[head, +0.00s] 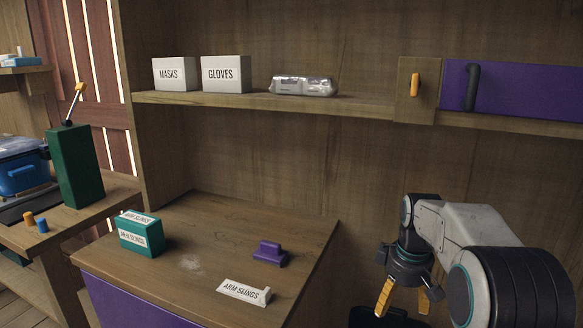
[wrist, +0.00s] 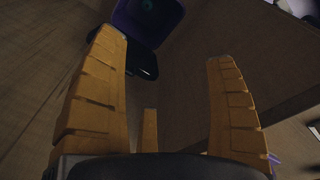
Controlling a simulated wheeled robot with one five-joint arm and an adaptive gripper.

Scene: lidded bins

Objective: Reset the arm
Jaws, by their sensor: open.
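My arm shows at the right of the head view, bent over with my gripper (head: 403,300) hanging down. The gripper's yellow fingers are apart, and nothing is between them. In the wrist view my gripper (wrist: 165,60) also shows open and empty, with its yellow fingers spread wide. The gripper is to the right of the wooden cabinet top (head: 210,220) and apart from it. What lies below the gripper is mostly hidden in the head view.
A green box (head: 140,238), a purple handled piece (head: 269,254) and a white "ARM SLINGS" label piece (head: 243,292) lie on the cabinet top. The shelf above holds a masks box (head: 175,74), a gloves box (head: 226,74), a silver packet (head: 303,86) and a purple bin (head: 525,92).

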